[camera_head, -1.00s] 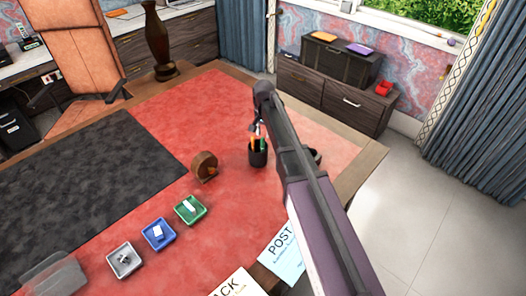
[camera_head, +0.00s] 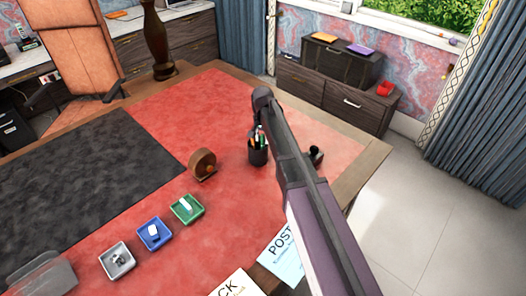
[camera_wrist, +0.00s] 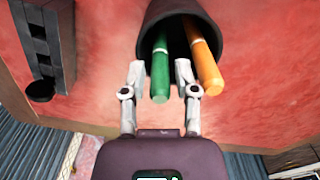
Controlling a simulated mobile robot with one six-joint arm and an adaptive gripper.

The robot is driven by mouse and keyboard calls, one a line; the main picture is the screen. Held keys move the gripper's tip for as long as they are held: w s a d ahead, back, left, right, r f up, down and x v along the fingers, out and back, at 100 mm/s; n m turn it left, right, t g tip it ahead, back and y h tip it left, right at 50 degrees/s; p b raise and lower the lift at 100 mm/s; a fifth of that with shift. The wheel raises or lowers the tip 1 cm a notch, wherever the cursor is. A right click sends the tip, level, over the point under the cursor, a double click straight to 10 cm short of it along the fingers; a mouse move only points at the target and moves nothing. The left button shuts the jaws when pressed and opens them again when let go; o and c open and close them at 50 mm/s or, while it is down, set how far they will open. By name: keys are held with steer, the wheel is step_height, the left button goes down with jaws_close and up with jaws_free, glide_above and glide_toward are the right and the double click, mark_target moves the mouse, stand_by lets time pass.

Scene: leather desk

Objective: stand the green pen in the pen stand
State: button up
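The black pen stand (camera_wrist: 182,22) is a dark cup, seen from its mouth in the wrist view. The green pen (camera_wrist: 160,72) is inside it, its end sticking out past the rim. An orange pen (camera_wrist: 203,58) is in the stand beside it. My gripper (camera_wrist: 160,72) has a fingertip on either side of the green pen's end, with small gaps visible, so it looks open and not holding it. In the head view the pen stand (camera_head: 258,156) stands upright on the red desk top; my arm hides most of the gripper there.
A dark object (camera_head: 317,155) stands right of the pen stand, partly behind my arm. A round wooden item (camera_head: 203,164) is to its left. A green tray (camera_head: 187,209), blue tray (camera_head: 154,233) and grey tray (camera_head: 117,259) are nearer.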

steer(key=shift+f, duration=0.2)
stand_by(0.5)
jaws_close()
